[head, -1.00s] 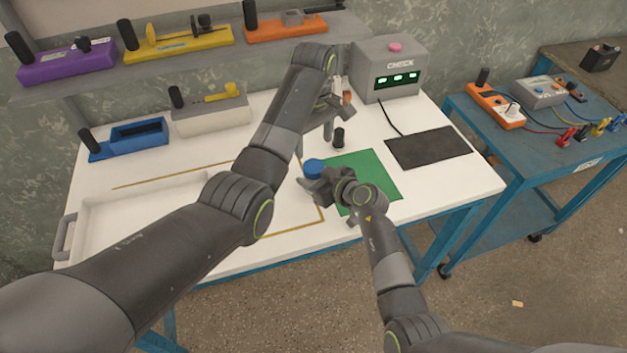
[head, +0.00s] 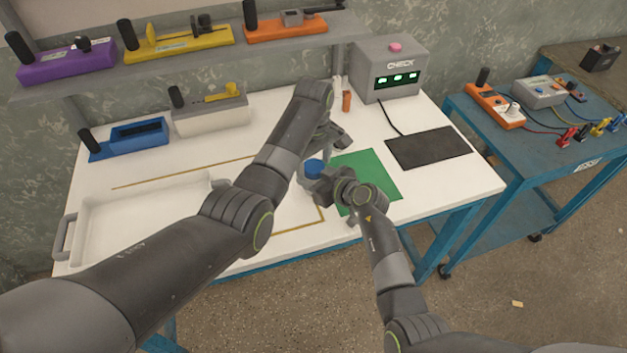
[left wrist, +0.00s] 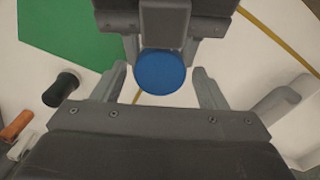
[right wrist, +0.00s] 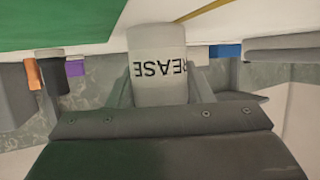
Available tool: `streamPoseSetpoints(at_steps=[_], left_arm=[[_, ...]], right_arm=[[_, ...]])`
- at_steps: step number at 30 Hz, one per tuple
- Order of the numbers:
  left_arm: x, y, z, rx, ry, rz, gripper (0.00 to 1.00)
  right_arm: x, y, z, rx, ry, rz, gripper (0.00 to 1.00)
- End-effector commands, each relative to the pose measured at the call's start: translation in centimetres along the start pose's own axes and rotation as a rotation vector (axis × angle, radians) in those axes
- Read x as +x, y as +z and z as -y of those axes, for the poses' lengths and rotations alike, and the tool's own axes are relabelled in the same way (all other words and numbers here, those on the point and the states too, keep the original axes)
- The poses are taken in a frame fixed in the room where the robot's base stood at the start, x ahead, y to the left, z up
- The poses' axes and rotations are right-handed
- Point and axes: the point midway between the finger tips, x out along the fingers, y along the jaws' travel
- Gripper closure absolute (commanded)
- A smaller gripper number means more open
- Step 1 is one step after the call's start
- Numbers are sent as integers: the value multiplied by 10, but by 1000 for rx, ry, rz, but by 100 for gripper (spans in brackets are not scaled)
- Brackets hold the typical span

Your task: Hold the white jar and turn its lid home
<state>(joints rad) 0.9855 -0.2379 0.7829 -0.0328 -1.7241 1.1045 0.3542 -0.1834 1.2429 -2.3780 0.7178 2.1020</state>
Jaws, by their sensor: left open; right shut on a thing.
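The white jar (right wrist: 157,60) with black lettering is between the fingers of my right gripper (right wrist: 160,88), which is shut on it. The jar's blue lid (head: 314,168) shows from above, left of the green mat; its thread is hidden. In the left wrist view the round lid (left wrist: 162,72) lies between the tips of my left gripper (left wrist: 164,88). That gripper is open, with a gap on each side of the lid. My right gripper (head: 322,184) is beside the jar, below the lid. The lid is out of sight in the right wrist view.
A green mat (head: 374,172) lies just right of the jar. A black upright cylinder (left wrist: 62,88) and an orange piece (left wrist: 17,125) stand nearby. A white tray (head: 85,228) is at left. A grey CHECK box (head: 388,68) and dark pad (head: 428,147) are at right.

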Motion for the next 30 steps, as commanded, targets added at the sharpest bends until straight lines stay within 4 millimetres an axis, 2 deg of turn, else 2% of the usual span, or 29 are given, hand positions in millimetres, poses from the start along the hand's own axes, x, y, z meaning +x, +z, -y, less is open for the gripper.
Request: streamPoseSetpoints(at_steps=[10,21,25,30], left_arm=[[4,0,0,0,1,0,34],[4,0,0,0,1,0,79],[4,0,0,44,1,0,79],[4,0,0,211,1,0,79]], right_arm=[[0,0,0,0,0,1,100],[0,0,0,0,0,1,100],[0,0,0,0,0,1,100],[0,0,0,0,0,1,100]])
